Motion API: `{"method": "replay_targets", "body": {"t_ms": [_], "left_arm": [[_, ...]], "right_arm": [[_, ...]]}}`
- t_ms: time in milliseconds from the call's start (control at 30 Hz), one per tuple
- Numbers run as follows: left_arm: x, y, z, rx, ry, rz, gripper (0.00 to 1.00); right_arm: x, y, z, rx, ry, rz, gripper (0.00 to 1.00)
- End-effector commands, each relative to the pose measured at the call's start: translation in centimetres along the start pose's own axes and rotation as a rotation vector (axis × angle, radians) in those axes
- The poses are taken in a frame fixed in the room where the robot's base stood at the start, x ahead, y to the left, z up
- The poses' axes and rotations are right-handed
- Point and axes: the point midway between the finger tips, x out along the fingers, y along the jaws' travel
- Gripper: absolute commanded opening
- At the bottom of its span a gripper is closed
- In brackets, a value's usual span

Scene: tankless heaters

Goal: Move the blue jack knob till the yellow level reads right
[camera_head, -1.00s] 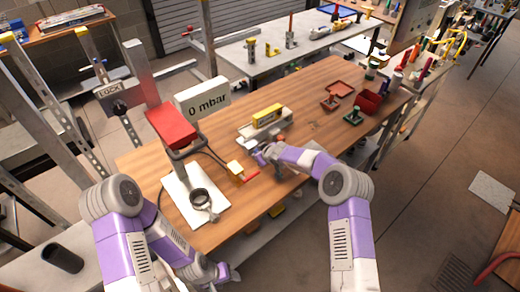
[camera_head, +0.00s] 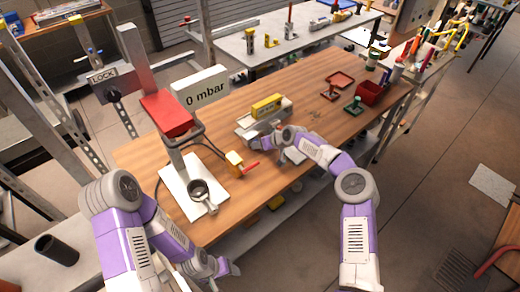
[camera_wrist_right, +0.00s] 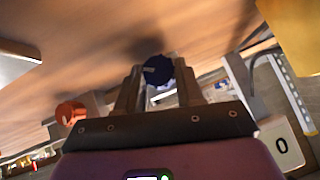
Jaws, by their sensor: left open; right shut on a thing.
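The yellow level (camera_head: 267,105) lies along the top of a grey metal stand (camera_head: 250,128) on the wooden bench; its reading is too small to make out. The blue jack knob (camera_wrist_right: 157,70) shows between the fingers of my right gripper (camera_wrist_right: 156,88) in the right wrist view. That gripper is shut on the knob. In the head view my right gripper (camera_head: 260,143) is at the front of the stand, and the knob is hidden there. My left gripper (camera_head: 228,268) is open and empty, low in front of the bench.
A red press (camera_head: 167,115) on a white base stands left of the stand, beside a "0 mbar" display (camera_head: 201,87). A red bin (camera_head: 370,93) is at the right.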

Motion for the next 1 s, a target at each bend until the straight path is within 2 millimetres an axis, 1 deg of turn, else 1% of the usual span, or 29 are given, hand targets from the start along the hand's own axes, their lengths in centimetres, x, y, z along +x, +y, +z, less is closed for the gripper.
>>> {"method": "replay_targets", "body": {"t_ms": [67, 367, 400, 533, 567, 867, 1000], "left_arm": [[0.3, -0.1, 0.0, 0.0, 0.0, 0.0, 0.62], [0.2, -0.1, 0.0, 0.001, 0.001, 0.0, 0.62], [0.2, -0.1, 0.0, 0.0, 0.001, 0.0, 0.62], [0.2, -0.1, 0.0, 0.0, 0.001, 0.0, 0.62], [0.2, -0.1, 0.0, 0.0, 0.001, 0.0, 0.62], [0.2, -0.1, 0.0, 0.0, 0.0, 0.0, 0.62], [0.1, 0.0, 0.0, 0.0, 0.0, 0.0, 0.62]], "right_arm": [[0.1, 0.1, 0.1, 0.01, 0.0, -0.01, 0.07], [-0.1, 0.1, 0.0, 0.011, -0.001, -0.013, 0.06], [-0.1, 0.1, 0.0, 0.011, -0.001, -0.012, 0.4], [-0.1, 0.0, 0.0, 0.01, -0.001, -0.012, 0.6], [-0.1, 0.0, 0.0, 0.01, -0.001, -0.012, 0.62], [-0.3, 0.1, -0.1, 0.009, 0.0, -0.012, 0.62], [-1.6, 0.2, -0.1, 0.009, 0.001, -0.009, 0.62]]}}
